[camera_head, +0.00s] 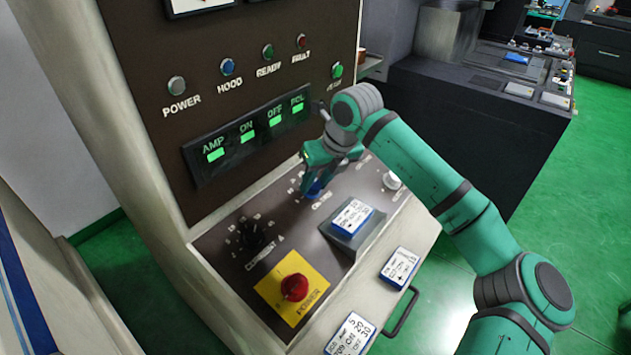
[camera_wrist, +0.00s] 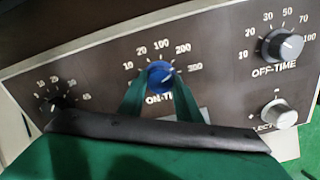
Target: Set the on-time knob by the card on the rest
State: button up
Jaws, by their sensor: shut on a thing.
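The blue on-time knob (camera_wrist: 160,74) sits on the sloped panel, inside a dial marked 10 to about 200 and beyond. It also shows in the head view (camera_head: 314,189), partly hidden by my gripper. My gripper (camera_head: 310,182) is shut on this knob, with one green finger on each side in the wrist view (camera_wrist: 160,95). The knob's pointer is hard to read. A card (camera_head: 352,217) lies on the raised rest (camera_head: 340,243) in front of the knob. Its printing is too small to read surely.
The off-time knob (camera_wrist: 283,45) is right of the on-time knob, with another grey knob (camera_wrist: 279,114) below it. A black knob (camera_head: 248,236) is at left. A red button (camera_head: 294,287) sits on a yellow plate. Two more cards (camera_head: 400,268) (camera_head: 350,335) lie toward the front edge.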

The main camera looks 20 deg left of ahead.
jog(key=shift+r+m, duration=0.1)
jog(key=shift+m, duration=2)
jog(key=shift+o, duration=0.2)
jog(key=o, duration=1)
jog(key=shift+o, duration=0.2)
jog(key=v, duration=1)
jog(key=shift+r, duration=0.35)
jog(key=shift+s, duration=0.15)
